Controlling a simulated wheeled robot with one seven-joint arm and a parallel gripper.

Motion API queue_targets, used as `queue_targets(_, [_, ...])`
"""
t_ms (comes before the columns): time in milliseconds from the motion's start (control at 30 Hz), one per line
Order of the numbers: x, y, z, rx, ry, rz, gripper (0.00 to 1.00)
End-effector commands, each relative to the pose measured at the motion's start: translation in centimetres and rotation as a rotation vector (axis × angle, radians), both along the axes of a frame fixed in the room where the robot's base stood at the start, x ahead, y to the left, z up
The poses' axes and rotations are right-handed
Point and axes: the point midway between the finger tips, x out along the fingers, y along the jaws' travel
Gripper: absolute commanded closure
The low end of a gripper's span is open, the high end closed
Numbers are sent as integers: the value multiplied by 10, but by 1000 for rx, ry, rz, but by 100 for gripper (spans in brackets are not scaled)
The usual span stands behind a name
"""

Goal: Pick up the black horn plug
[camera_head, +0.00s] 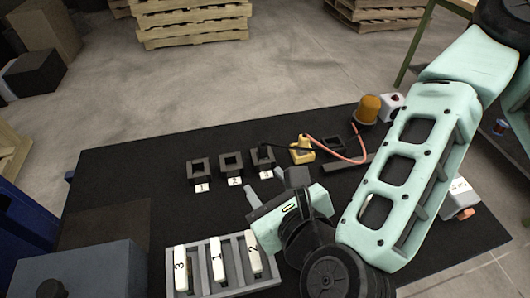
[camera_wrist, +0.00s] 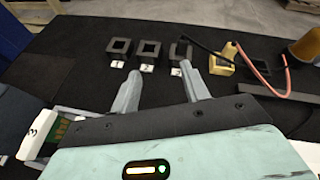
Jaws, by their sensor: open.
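My gripper (camera_head: 265,184) is open over the black table, its two grey fingers apart; it also shows in the wrist view (camera_wrist: 161,73) with nothing between the fingertips. A slim black lead (camera_head: 285,145) runs left from a small yellow device (camera_head: 302,152) and ends near the rightmost square socket. It also shows in the wrist view (camera_wrist: 207,50), beyond and right of the right finger. I cannot tell for sure whether its end is the black horn plug. The gripper touches none of these.
Several black square sockets (camera_head: 231,163) with number labels stand beyond the fingers. A red cable (camera_head: 340,154) loops right toward an orange beacon (camera_head: 367,109). A grey rack (camera_head: 237,257) with numbered white modules is at the near left. The table's far left (camera_head: 125,165) is clear.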

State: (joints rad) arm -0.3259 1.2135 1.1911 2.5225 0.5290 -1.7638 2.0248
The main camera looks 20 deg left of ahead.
Motion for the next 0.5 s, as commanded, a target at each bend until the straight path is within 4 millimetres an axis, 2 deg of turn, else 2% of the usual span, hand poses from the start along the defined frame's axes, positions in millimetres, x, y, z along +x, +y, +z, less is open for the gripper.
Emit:
queue_targets(100, [5,-12,-1,109,73,-160,55])
queue_targets(267, [11,-20,0,178,105,-258,55])
queue_targets(500, [43,-2,-13,183,104,-270,55])
